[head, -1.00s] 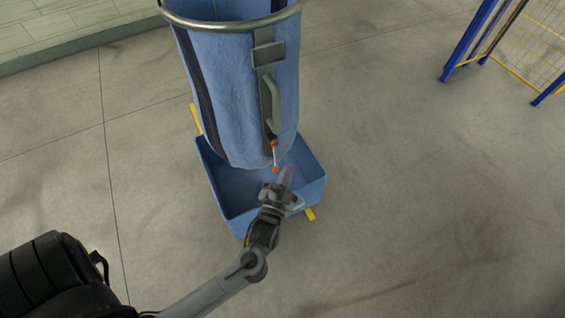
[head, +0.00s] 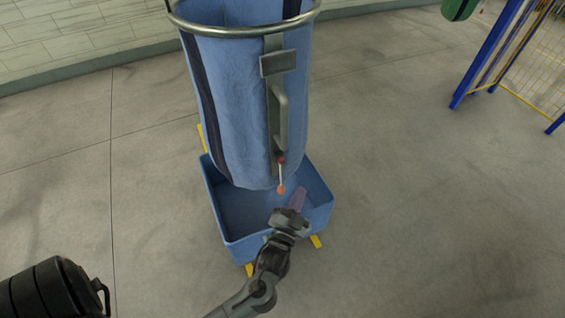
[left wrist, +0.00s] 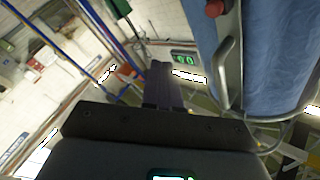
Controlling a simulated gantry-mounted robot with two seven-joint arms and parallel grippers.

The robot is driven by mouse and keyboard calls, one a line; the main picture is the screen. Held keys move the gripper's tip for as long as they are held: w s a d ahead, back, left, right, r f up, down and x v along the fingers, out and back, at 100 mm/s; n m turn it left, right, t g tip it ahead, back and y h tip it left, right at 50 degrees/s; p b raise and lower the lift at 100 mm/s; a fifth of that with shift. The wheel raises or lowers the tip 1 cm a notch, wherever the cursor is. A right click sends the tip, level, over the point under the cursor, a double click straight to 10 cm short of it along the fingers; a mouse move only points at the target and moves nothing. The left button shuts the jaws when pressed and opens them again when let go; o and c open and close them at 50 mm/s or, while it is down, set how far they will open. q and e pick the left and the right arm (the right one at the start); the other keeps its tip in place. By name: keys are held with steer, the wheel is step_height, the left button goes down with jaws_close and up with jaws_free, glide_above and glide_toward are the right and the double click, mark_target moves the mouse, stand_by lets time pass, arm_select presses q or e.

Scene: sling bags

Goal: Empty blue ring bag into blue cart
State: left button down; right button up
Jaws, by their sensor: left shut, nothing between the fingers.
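The blue ring bag (head: 236,110) hangs from a metal ring (head: 245,29) above the blue cart (head: 222,240). A grey strap with a grey handle (head: 281,110) runs down its front. A small red-and-orange pull (head: 281,180) hangs at the bag's lower edge. My left gripper (head: 298,198) is shut and empty, over the cart's front right part, just below and right of the pull, apart from it. The left wrist view shows the bag (left wrist: 275,60) and handle (left wrist: 225,70) at the right, beside the gripper (left wrist: 160,75). My right gripper is not in view.
A blue and yellow rack with mesh (head: 515,55) stands at the upper right. The floor around the cart is clear.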

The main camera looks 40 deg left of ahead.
mark_target(281, 161)
arm_select(q)
steer(key=w+a+b, duration=0.1)
steer(key=w+a, duration=0.2)
steer(key=a, duration=0.5)
steer(key=shift+b, duration=0.35)
stand_by(0.6)
stand_by(0.9)
steer(key=shift+w+a+p, duration=0.2)
steer(key=shift+a+p, duration=0.1)
steer(key=shift+a, duration=0.05)
stand_by(0.3)
steer(key=shift+a, duration=0.25)
stand_by(0.6)
